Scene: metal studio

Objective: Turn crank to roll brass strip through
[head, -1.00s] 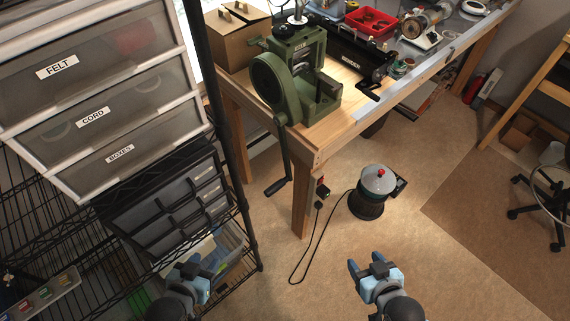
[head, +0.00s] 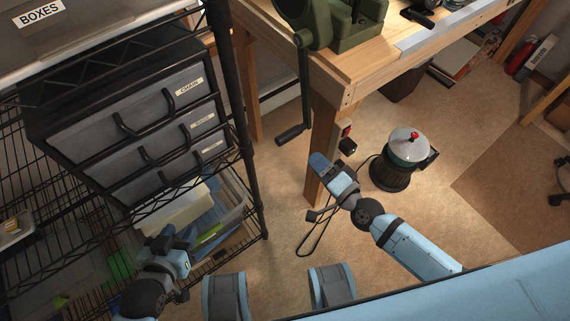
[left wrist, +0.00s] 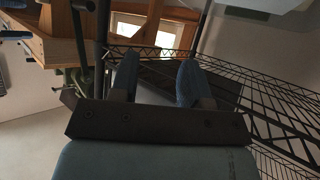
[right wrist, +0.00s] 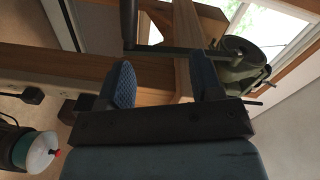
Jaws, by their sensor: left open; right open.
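The green rolling mill (head: 345,25) stands at the near corner of the wooden bench, its top cut off in the head view. Its crank arm (head: 304,85) hangs down past the bench edge and ends in a dark handle (head: 291,134). My right gripper (head: 328,172) is open and empty, below and right of the handle, close to the bench leg. In the right wrist view the mill (right wrist: 240,62) shows beyond the open fingers. My left gripper (head: 172,243) is open and empty by the wire shelf, well left of the crank. I cannot make out the brass strip.
The wooden bench (head: 345,75) has a leg (head: 322,130) beside my right gripper, with a power socket and cord. A grey-topped canister (head: 405,150) stands on the floor to the right. The wire shelf (head: 245,185) with drawers fills the left.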

